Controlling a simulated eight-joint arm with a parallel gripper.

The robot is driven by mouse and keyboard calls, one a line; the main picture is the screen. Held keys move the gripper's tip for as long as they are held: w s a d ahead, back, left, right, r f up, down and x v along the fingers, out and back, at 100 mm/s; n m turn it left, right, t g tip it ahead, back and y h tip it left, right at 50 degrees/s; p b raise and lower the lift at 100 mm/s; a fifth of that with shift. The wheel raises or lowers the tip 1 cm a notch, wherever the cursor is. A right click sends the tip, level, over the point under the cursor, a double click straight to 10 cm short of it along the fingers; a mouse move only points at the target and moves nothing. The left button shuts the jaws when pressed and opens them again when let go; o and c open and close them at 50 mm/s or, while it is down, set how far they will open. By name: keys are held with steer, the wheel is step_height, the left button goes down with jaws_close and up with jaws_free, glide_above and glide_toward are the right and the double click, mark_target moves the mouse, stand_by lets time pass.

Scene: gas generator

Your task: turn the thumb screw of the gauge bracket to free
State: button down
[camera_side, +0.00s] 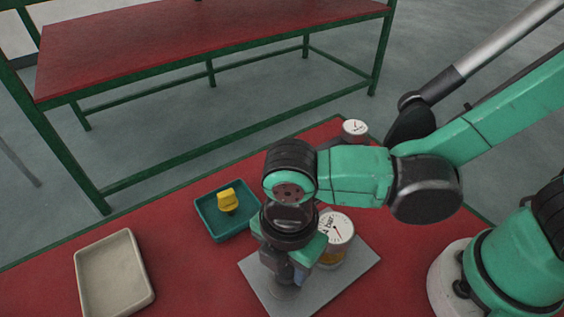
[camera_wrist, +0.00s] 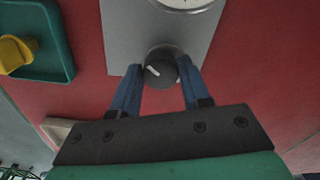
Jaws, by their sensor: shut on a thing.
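The thumb screw (camera_wrist: 161,70) is a round dark knob with a white pointer mark, seen in the wrist view. The mark points up and left in that picture. My gripper (camera_wrist: 158,78) has its two blue fingers shut on the knob, one on each side. In the side view my gripper (camera_side: 290,281) points down over the near part of a grey plate (camera_side: 350,262) and hides most of the knob. A round gauge with a white dial (camera_side: 336,228) stands on the plate just behind my gripper; only its edge shows in the wrist view (camera_wrist: 187,3).
A teal tray (camera_side: 208,221) holding a yellow knob-like part (camera_side: 227,200) sits left of the plate. An empty beige tray (camera_side: 113,270) lies farther left. Another gauge (camera_side: 355,128) stands at the back of the red table. A second red bench (camera_side: 200,50) stands behind.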

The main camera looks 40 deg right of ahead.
steer(key=n, duration=0.3)
steer(key=shift+n, duration=2.2)
steer(key=shift+c, duration=2.1)
jaws_free()
steer(key=shift+r, duration=2.85)
